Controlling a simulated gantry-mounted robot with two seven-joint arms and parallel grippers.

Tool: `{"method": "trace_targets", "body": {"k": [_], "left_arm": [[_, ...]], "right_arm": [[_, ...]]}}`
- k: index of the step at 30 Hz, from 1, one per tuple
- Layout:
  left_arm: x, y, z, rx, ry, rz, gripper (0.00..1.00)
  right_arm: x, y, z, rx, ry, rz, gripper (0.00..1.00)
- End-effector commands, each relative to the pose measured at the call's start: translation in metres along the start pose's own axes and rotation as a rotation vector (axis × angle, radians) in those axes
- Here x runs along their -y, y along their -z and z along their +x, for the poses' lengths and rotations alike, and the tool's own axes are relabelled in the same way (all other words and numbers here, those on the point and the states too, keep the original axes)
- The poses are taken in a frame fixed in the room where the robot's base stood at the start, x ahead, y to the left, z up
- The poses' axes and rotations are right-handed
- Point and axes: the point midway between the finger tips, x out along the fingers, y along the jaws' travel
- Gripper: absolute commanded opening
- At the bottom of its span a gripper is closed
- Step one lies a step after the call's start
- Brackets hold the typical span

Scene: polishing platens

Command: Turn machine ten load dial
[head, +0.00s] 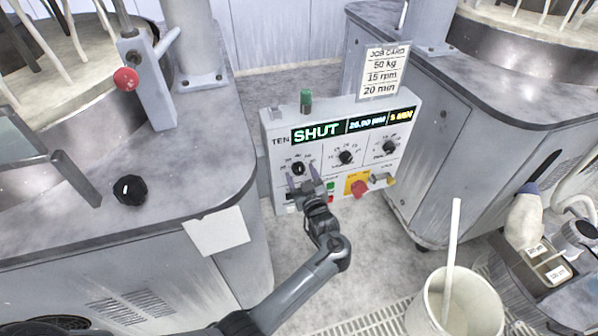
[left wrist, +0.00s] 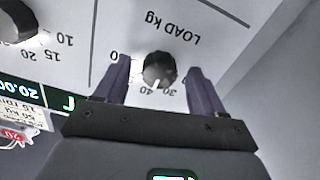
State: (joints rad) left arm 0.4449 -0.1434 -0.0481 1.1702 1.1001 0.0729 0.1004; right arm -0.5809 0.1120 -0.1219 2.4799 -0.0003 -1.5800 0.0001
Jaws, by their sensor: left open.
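The load dial of machine ten is a small black knob (head: 298,168) at the left of the control panel (head: 325,190), which is marked TEN. In the left wrist view the load dial (left wrist: 158,68) appears upside down, under the words LOAD kg, with a white pointer mark near 30 and 40. My left gripper (head: 302,174) is at the panel front, its purple fingers open on either side of the dial. In the left wrist view a gap shows between each finger and the knob, so my left gripper (left wrist: 160,66) is around it, apparently not touching. My right gripper is out of view.
The panel display (head: 352,125) reads SHUT. Two more dials (head: 346,157) (head: 390,147) and a red knob (head: 359,188) sit to the right. A job card (head: 383,72) reads 50 kg, 15 rpm, 20 min. A bucket (head: 455,305) stands front right.

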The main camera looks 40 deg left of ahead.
Motion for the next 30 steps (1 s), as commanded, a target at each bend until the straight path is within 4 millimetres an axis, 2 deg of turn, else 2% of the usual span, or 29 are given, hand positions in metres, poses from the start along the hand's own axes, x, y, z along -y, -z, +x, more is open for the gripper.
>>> {"method": "trace_targets", "body": {"k": [12, 23, 30], "left_arm": [[0.0, 0.0001, 0.0026, 0.001, 0.0, 0.0, 0.69], [0.0001, 0.0, 0.0026, 0.001, 0.0, 0.0, 0.14], [0.0, 0.0014, 0.0027, 0.0, 0.0, 0.021, 0.13]], "right_arm": [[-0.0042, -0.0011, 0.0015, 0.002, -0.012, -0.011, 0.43], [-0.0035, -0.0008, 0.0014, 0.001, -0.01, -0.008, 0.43], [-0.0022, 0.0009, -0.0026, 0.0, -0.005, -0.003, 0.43]]}}
